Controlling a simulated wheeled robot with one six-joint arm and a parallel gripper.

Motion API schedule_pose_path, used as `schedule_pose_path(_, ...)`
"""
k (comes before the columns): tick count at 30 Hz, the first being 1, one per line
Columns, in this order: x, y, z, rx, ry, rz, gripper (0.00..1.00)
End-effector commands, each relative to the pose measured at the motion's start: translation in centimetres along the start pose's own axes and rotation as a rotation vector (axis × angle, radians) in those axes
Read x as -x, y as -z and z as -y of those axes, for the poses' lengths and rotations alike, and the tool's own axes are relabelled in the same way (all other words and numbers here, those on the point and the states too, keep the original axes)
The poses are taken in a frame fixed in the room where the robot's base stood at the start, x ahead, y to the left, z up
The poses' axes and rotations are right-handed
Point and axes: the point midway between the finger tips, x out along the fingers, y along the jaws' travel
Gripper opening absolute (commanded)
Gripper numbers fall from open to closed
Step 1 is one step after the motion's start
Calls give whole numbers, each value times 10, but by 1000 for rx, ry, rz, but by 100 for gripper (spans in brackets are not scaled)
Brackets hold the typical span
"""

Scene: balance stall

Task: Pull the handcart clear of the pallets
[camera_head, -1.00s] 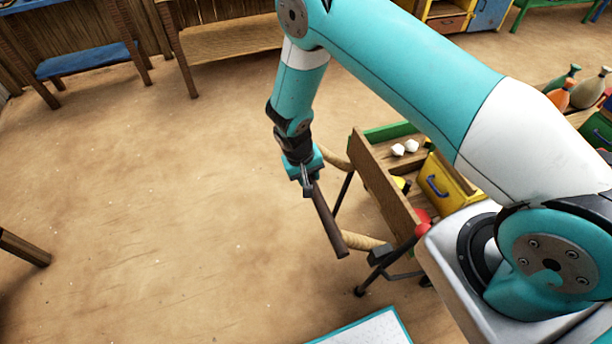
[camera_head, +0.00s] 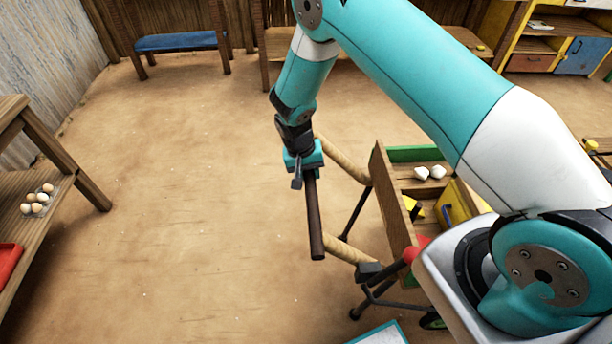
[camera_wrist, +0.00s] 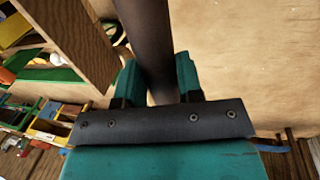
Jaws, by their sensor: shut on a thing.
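The handcart (camera_head: 392,206) stands at the right of the head view, with a wooden box body, green edging and two tan shafts. Its dark handle bar (camera_head: 315,222) joins the ends of the shafts. My gripper (camera_head: 304,172) is shut on the far part of this bar. The wrist view shows the dark bar (camera_wrist: 147,40) between the teal fingers (camera_wrist: 158,85). White objects and a yellow box (camera_head: 455,203) are in the cart. My arm hides part of the cart. I cannot make out any pallets.
A wooden table (camera_head: 85,190) with eggs (camera_head: 38,200) and a red tray (camera_head: 8,262) stands at the left. A blue-topped bench (camera_head: 178,42) is at the back. The sandy floor (camera_head: 190,180) between them is open.

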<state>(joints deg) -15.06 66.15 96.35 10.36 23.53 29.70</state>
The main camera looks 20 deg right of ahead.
Motion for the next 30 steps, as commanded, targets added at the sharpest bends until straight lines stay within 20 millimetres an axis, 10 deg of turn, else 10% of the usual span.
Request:
schedule_pose_path(10,2,0,6,3,9,0,0)
schedule_pose_path(11,2,0,6,3,9,-1,38)
schedule_pose_path(14,2,0,6,2,9,-2,59)
schedule_pose_path(30,36,1,3,-2,8,-5,59)
